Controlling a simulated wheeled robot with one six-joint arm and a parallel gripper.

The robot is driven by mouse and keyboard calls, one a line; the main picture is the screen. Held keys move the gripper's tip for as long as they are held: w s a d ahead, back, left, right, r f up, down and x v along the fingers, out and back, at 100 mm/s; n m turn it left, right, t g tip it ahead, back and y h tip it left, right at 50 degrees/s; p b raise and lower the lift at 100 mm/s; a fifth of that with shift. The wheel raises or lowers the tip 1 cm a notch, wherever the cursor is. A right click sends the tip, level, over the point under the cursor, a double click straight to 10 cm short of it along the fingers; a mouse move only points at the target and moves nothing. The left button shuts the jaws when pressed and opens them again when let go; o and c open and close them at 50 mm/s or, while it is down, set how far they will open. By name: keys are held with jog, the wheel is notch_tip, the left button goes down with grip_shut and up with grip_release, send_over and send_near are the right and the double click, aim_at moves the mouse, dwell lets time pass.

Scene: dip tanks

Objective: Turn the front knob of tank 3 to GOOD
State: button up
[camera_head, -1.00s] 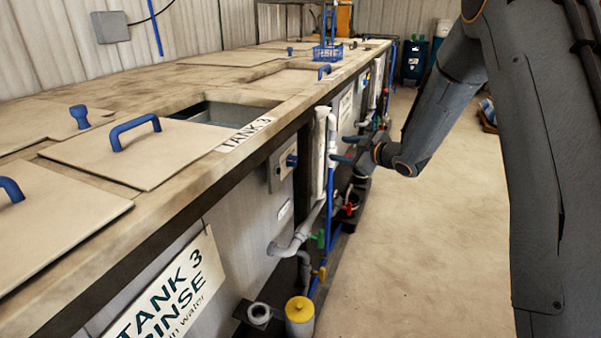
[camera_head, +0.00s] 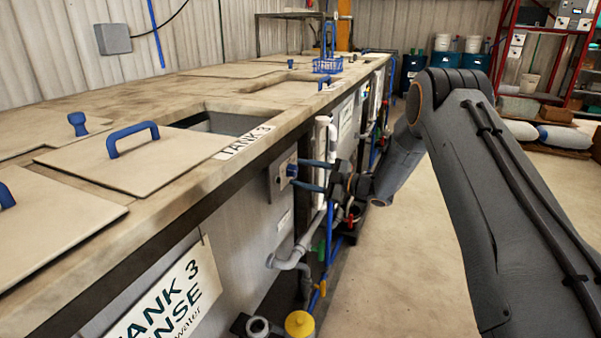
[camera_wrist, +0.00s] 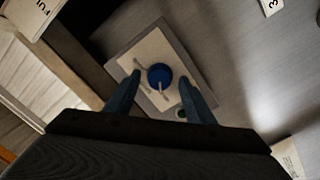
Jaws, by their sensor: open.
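The front knob (camera_head: 291,171) of tank 3 is a small blue knob on a pale square plate (camera_head: 274,177) on the tank's front, below the TANK 3 label (camera_head: 243,141). In the wrist view the round blue knob (camera_wrist: 158,74) has a pale pointer line, on its light plate (camera_wrist: 140,52). My gripper (camera_head: 299,174) is open. Its two blue fingers point at the plate, one on either side of the knob. I cannot tell whether they touch it.
White and grey pipes (camera_head: 290,262) and blue pipes run down the tank front beside the plate. The benchtop edge overhangs above the knob. A yellow-capped fitting (camera_head: 299,323) stands low in front. The floor to the right (camera_head: 390,290) is clear.

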jog(key=shift+w+a, duration=0.15)
jog(key=shift+a, duration=0.3)
jog(key=shift+c, duration=0.4)
jog(key=c, duration=1)
